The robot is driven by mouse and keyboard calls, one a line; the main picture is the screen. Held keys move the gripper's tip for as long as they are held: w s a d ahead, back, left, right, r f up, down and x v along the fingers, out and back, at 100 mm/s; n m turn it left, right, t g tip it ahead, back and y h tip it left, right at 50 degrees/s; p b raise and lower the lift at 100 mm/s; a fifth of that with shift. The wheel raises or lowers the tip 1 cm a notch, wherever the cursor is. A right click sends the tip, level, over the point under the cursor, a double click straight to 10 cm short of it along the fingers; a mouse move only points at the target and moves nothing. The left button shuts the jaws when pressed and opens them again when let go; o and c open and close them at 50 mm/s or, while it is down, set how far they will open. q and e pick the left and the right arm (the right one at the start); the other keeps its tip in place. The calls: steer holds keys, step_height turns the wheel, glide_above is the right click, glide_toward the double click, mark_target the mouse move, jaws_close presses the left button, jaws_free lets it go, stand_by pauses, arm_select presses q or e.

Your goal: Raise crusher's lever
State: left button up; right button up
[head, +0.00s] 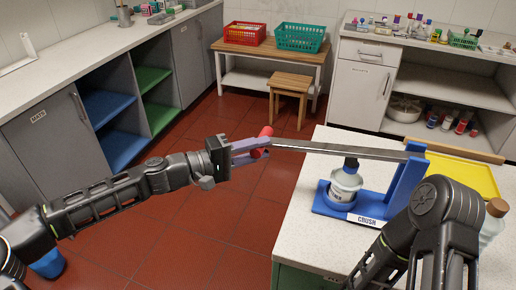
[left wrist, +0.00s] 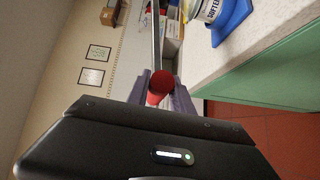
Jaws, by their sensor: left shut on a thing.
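The crusher (head: 397,185) has a blue base and upright and stands on the white counter, with a "CRUSH" label on its front. Its metal lever (head: 340,149) runs from the top of the upright out to the left, roughly level, past the counter's edge. The lever ends in a red handle (head: 264,137), which also shows in the left wrist view (left wrist: 160,83). My left gripper (head: 256,147) is shut on the red handle. A white can (head: 345,184) stands on the crusher's base under the lever. My right arm shows at lower right; its gripper is not in view.
The white counter (head: 310,222) has a yellow tray (head: 475,177) and a bottle (head: 492,222) at its right. A wooden stool (head: 291,88) and a table with red (head: 245,34) and green (head: 300,38) baskets stand behind. The red floor between is clear.

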arm_select(q)
jaws_close()
stand_by(0.8)
